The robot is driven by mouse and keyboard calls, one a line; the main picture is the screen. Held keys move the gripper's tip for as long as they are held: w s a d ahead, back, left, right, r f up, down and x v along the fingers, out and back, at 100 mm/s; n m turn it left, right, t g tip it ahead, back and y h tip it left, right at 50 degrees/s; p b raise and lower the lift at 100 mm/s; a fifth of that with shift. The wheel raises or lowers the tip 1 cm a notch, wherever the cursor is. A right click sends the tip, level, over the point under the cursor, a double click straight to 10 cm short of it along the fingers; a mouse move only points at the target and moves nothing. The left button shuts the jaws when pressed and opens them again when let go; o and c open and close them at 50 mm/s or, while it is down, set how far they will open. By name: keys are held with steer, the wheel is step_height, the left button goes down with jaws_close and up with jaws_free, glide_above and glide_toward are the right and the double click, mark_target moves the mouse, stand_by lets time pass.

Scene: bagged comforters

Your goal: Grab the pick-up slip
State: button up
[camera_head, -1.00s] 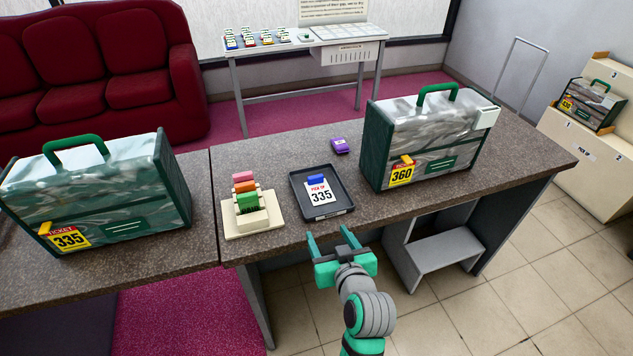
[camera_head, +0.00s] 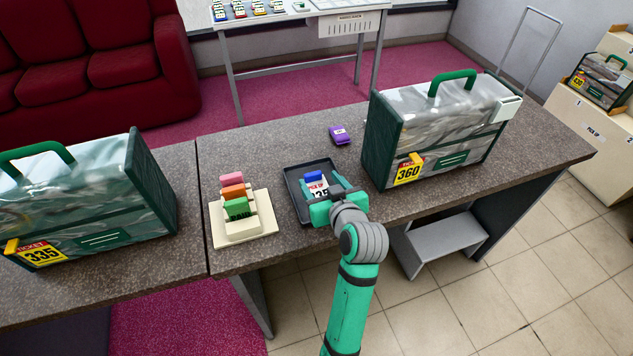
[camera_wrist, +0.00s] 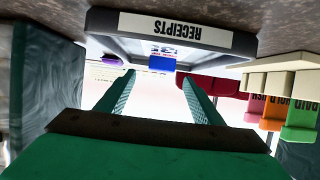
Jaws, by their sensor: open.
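The pick-up slip (camera_head: 317,187) is a white card with a blue tab on top, marked PICK UP and 335. It sits in a dark tray (camera_head: 291,186) on the counter. In the wrist view, the picture is upside down; the slip (camera_wrist: 163,50) and its blue tab (camera_wrist: 162,63) show by the tray (camera_wrist: 235,42), labelled RECEIPTS. My gripper (camera_head: 325,190) is open over the front of the tray and hides part of the slip in the head view. In the wrist view its fingers (camera_wrist: 160,80) are spread either side of the blue tab, with nothing seen between them.
A cream holder (camera_head: 262,222) with pink, orange and green tabs stands left of the tray. A bagged comforter ticketed 360 (camera_head: 440,130) stands close on the right, and one ticketed 335 (camera_head: 90,200) at left. A purple object (camera_head: 339,134) lies behind the tray.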

mark_target(314, 175)
steer(key=shift+f+x, duration=0.2)
steer(key=shift+x, duration=3.05)
steer(key=shift+s+a, duration=0.1)
steer(key=shift+s, duration=0.05)
steer(key=shift+c, duration=0.6)
steer(key=c, duration=1)
